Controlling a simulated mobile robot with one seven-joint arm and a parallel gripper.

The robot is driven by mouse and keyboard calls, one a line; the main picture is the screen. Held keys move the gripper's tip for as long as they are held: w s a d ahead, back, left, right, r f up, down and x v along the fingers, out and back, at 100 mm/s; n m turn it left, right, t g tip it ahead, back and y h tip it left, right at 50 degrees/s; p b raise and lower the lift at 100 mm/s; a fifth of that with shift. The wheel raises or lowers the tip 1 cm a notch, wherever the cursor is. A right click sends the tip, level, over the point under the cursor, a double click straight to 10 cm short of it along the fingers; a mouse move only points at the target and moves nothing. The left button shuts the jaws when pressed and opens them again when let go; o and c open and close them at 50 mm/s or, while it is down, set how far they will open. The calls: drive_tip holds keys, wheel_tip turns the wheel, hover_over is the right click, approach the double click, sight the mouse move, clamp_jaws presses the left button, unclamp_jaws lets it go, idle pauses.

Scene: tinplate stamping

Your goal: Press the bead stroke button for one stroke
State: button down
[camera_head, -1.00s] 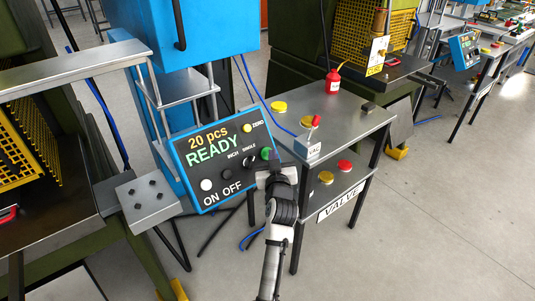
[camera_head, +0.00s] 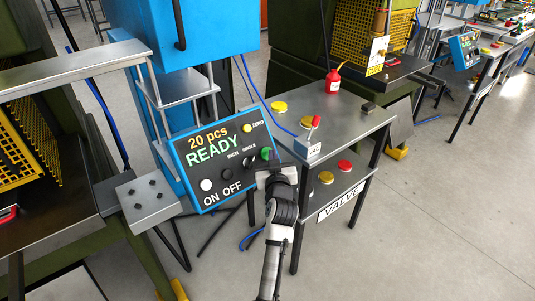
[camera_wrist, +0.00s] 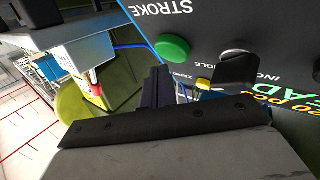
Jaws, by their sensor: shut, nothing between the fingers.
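The blue-edged control panel (camera_head: 226,160) has a black face reading "20 pcs READY". The green button (camera_head: 266,153) is at its right end. In the wrist view the green button (camera_wrist: 172,48) is beside the word STROKE. My gripper (camera_head: 271,161) is shut and empty, right at the panel's right end and partly covering the area by the green button. In the wrist view my gripper's dark fingertips (camera_wrist: 157,82) are just below the green button in the picture. I cannot tell whether they touch it.
A black selector knob (camera_wrist: 237,70) is close to the right of my fingers. White and black ON/OFF buttons (camera_head: 206,185) and a yellow ZERO button (camera_head: 247,128) share the panel. A metal table (camera_head: 345,115) with a red bottle (camera_head: 333,82) stands to the right.

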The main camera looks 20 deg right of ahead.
drive_tip(key=shift+w+a+f, duration=0.15)
drive_tip(key=shift+w+f, duration=0.1)
drive_tip(key=shift+w, duration=0.1)
drive_tip(key=shift+w+a+f+b, duration=0.15)
drive_tip(key=shift+w+f+b, duration=0.15)
drive_tip(key=shift+b, duration=0.25)
idle(0.8)
drive_tip(key=shift+r, duration=0.15)
drive_tip(key=shift+s+d+r+p, duration=0.25)
drive_tip(key=shift+s+r+p, duration=0.1)
drive_tip(key=shift+s, duration=0.3)
drive_tip(key=s+r, duration=0.1)
drive_tip(key=s+d+r+p, duration=0.1)
drive_tip(key=s+r, duration=0.1)
drive_tip(key=s, duration=0.1)
drive_tip(key=shift+d+p, duration=0.25)
drive_tip(key=shift+p, duration=0.05)
idle(0.6)
